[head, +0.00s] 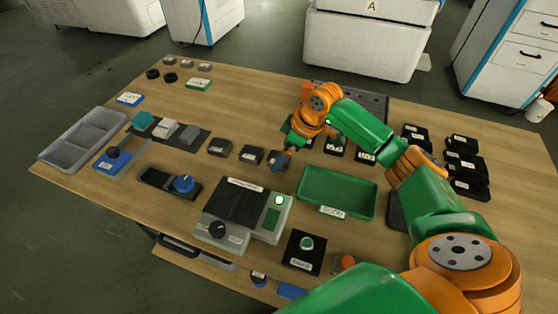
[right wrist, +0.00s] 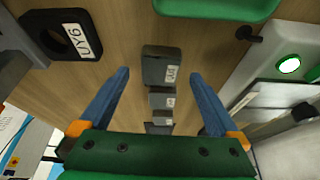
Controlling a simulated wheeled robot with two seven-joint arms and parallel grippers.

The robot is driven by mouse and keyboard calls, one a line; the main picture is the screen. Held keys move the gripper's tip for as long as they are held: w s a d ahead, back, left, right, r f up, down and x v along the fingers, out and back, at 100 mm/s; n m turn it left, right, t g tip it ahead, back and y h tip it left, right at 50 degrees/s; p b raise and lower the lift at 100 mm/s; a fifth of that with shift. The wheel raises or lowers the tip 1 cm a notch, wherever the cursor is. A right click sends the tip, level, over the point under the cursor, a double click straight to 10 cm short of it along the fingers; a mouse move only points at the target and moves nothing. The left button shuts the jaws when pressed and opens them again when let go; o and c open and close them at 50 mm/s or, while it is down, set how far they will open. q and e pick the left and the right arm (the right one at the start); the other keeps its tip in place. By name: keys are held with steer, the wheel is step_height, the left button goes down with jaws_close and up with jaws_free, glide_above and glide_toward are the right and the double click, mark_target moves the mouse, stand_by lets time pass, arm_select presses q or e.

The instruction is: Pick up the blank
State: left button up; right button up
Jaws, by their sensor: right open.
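Several small dark grey blanks with white labels stand in a row on the wooden table. In the right wrist view the nearest blank (right wrist: 160,64) lies between the fingertips of my right gripper (right wrist: 160,76), with a gap on both sides. Two more blanks, a middle one (right wrist: 159,99) and a far one (right wrist: 158,127), follow below it. In the head view two blanks show, a left one (head: 219,147) and a right one (head: 251,154). My right gripper (head: 279,160) is open at the row's right end and hides what is under it. My left gripper is not in view.
A green tray (head: 312,203) is right of my right gripper. A grey tester (head: 270,225) with a lit green button stands in front. A black holder (right wrist: 38,32) labelled UY6 is left in the right wrist view. A grey tray (head: 57,152) is at far left.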

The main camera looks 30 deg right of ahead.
steer(key=shift+x, duration=0.9)
steer(key=shift+r, duration=0.1)
jaws_close()
